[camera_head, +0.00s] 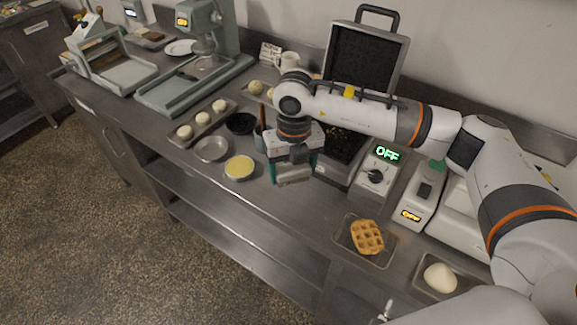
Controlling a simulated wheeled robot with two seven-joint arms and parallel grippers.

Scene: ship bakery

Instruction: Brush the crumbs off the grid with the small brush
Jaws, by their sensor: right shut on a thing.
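The grid is the dark lower plate (343,144) of the open waffle iron, with small yellowish crumbs on it; my right arm hides part of it. My right gripper (294,177) hangs in front of the iron's left side, above the counter's front part. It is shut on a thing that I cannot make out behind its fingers. A brown handle (262,114) stands up from a dark cup (260,142) just left of this gripper. I cannot tell whether it belongs to the small brush. My left gripper is not in view.
The iron's lid (366,58) stands open. A control box (376,177) reads OFF. A waffle (367,237) lies on a tray at the front, with a dough ball (440,278) to its right. Left are a yellow-filled bowl (239,167) and an empty bowl (211,149).

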